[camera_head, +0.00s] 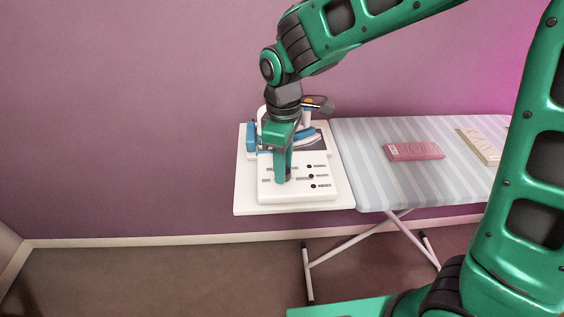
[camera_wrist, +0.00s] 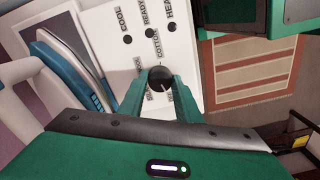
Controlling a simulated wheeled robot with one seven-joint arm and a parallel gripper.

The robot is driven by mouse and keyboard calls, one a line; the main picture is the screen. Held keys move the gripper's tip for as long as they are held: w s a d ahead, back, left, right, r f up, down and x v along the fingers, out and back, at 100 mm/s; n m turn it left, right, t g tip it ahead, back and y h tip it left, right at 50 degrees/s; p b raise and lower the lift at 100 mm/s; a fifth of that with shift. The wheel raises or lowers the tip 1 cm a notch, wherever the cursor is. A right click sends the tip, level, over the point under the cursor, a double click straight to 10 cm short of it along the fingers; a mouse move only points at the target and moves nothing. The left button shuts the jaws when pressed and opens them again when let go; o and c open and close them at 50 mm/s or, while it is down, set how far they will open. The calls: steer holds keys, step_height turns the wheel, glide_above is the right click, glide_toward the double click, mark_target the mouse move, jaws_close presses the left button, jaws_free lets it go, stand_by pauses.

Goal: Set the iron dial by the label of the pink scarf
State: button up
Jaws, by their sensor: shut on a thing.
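My gripper (camera_head: 282,178) points down over the white control panel (camera_head: 313,193) of the iron's station. In the wrist view its two green fingers are shut on the black dial (camera_wrist: 160,78), one on each side. The word COTTON shows beside the dial; other markings around it are partly covered by the fingers. The blue and white iron (camera_head: 252,136) rests behind the panel and also shows at left in the wrist view (camera_wrist: 72,62). The folded pink scarf (camera_head: 414,151) lies on the striped ironing board, with a small pale label (camera_head: 393,152) at its left end, too small to read.
The striped ironing board (camera_head: 365,165) extends right from the white shelf (camera_head: 245,203) bearing the station. A folded cream cloth (camera_head: 478,146) lies right of the scarf. The panel has several small black lamps labelled COOL, READY and a cut-off word. The purple wall is close behind.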

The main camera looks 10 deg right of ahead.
steer(key=shift+w+m, duration=0.1)
steer(key=shift+m, duration=0.2)
steer(key=m, duration=0.6)
steer(key=shift+d+r, duration=0.1)
steer(key=m, duration=0.7)
steer(key=shift+w, duration=0.1)
stand_by(0.4)
steer(key=o, duration=1.1)
steer(key=shift+c, duration=0.2)
